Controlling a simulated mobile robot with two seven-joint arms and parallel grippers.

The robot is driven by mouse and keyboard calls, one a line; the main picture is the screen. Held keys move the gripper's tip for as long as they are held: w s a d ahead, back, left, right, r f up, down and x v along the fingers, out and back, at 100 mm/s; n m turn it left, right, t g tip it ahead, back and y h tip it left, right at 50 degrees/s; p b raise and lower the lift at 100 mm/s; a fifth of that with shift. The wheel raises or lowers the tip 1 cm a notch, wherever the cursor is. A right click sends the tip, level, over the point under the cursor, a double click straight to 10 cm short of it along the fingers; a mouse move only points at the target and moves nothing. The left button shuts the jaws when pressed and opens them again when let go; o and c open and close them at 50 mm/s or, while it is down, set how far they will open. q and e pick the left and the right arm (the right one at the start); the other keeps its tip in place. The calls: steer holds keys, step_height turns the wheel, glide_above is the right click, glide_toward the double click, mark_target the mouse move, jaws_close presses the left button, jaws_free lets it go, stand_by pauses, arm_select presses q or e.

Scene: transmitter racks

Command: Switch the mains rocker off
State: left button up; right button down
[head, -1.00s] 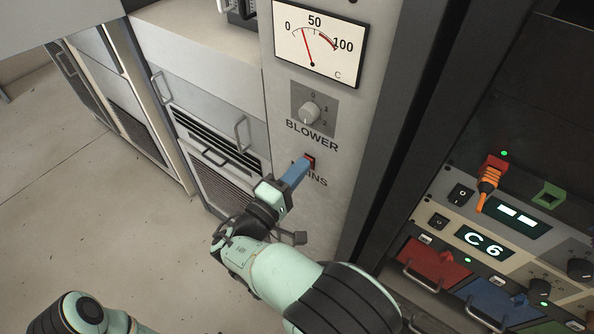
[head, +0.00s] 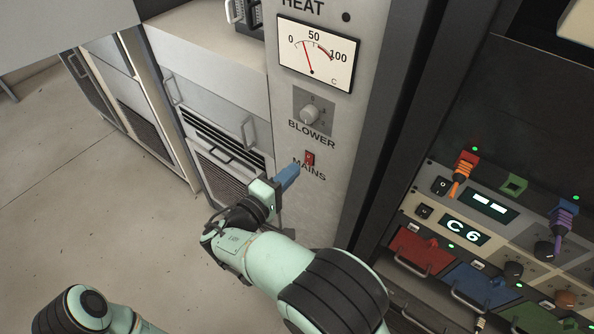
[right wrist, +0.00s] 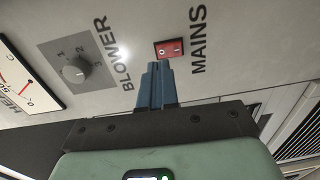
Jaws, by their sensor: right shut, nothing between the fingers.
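The mains rocker (head: 310,158) is a small red switch on the grey panel, just above the word MAINS. My right gripper (head: 294,170) has blue fingers, shut and empty. Its tips are just below and left of the rocker in the head view, apart from it. In the right wrist view the shut fingertips (right wrist: 160,66) point toward the panel close beside the rocker. Of my left arm, only a part shows at the bottom left of the head view; its gripper is out of sight.
The blower knob (head: 311,111) and a dial meter (head: 316,54) sit above the rocker on the same panel. Cabinets with handles (head: 245,133) stand to the left. A rack with orange and purple plugs and coloured modules (head: 424,250) stands to the right.

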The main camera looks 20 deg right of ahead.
arm_select(q)
steer(key=shift+s+d+r+g+p, duration=0.3)
steer(key=shift+s+d+r+p, duration=0.2)
steer(key=shift+s+r, duration=0.25)
arm_select(e)
steer(key=v, duration=0.9)
steer(key=shift+a+r, duration=0.15)
steer(key=shift+a, duration=0.2)
steer(key=shift+s, duration=0.1)
